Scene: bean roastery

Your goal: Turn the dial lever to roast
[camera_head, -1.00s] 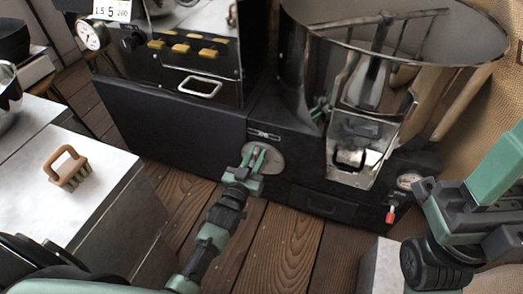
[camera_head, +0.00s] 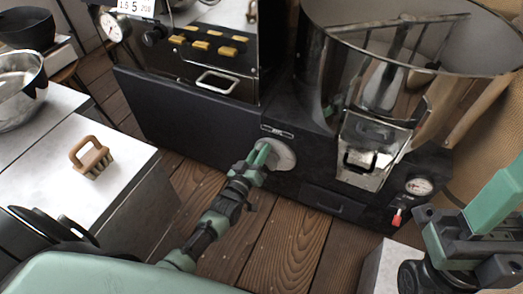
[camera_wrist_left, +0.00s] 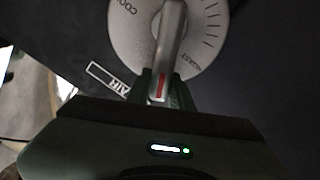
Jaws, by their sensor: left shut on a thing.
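The round grey dial plate (camera_head: 282,156) is on the black front of the roaster, low and near the middle of the head view. The plate (camera_wrist_left: 205,45) fills the top of the left wrist view, with COOL printed at its left and ROAST at its right. The metal dial lever (camera_wrist_left: 169,40) runs nearly upright there, between the two words, with a red mark near its lower end. My left gripper (camera_head: 258,160) is shut on the lever; its fingers hide part of it. My right gripper (camera_head: 478,222) is at the right edge, away from the dial; its jaws are unclear.
The roaster's wide metal drum (camera_head: 400,60) and chute (camera_head: 368,150) are right of the dial. A gauge (camera_head: 419,186) and red-tipped handle (camera_head: 397,217) sit lower right. A counter (camera_head: 120,150) with a wooden brush (camera_head: 91,158) is at left. Plank floor lies below.

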